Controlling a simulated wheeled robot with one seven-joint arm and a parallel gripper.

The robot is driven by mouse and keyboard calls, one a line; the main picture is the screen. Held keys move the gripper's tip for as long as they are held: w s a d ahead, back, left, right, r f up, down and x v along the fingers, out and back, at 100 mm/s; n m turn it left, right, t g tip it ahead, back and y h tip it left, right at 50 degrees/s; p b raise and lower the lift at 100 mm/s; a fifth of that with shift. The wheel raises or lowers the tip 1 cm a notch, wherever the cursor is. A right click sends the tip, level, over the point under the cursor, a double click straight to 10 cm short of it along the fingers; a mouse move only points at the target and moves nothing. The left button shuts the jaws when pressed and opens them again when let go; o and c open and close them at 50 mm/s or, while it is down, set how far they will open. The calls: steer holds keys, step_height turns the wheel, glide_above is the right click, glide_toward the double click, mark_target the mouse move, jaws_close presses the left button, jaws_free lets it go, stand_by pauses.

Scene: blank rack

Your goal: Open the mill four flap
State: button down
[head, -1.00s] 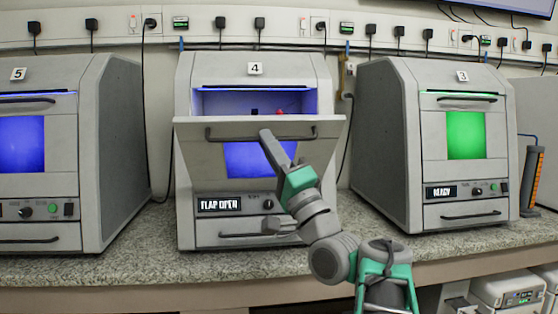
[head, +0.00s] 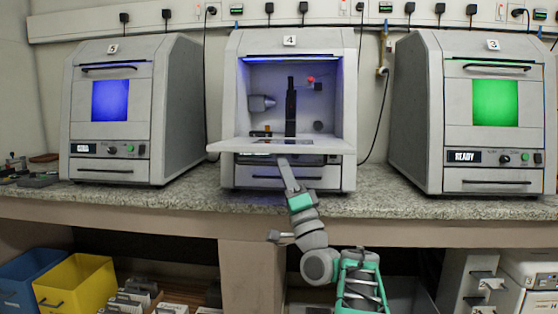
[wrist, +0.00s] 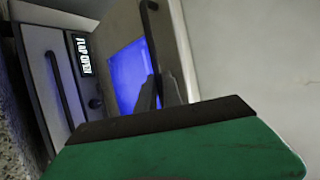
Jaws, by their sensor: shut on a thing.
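Mill four (head: 235,85) is a grey cabinet on the counter with a number 4 plate (head: 290,41) on top. Its flap (head: 228,147) is swung down and out, lying about level. The lit chamber shows a dark upright post (head: 291,105) and a small red knob (head: 311,79). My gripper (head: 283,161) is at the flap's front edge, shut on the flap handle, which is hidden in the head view. In the wrist view the handle (wrist: 152,45) runs along the flap (wrist: 178,55) beside its blue window, and the display (wrist: 82,55) reads FLAP OPEN.
Mill five (head: 180,110) stands left with a blue window, and mill three (head: 415,110) right with a green window; both are closed. The granite counter (head: 375,205) is clear in front. Blue (head: 28,275) and yellow (head: 75,280) bins sit below.

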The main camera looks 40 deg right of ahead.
steer(key=shift+w+d+f, duration=0.15)
steer(key=shift+d+f, duration=0.2)
steer(key=shift+f, duration=0.45)
steer(key=c, duration=1.9)
jaws_free()
steer(key=shift+c, duration=0.2)
steer(key=shift+o, duration=0.8)
steer(key=shift+w+d+f, duration=0.1)
steer(key=shift+w+d, duration=0.05)
steer(key=shift+o, duration=1.3)
steer(key=shift+r, duration=0.25)
steer(key=shift+r, duration=0.15)
steer(key=v, duration=0.8)
steer(key=shift+w+a, duration=0.2)
steer(key=shift+w, duration=0.05)
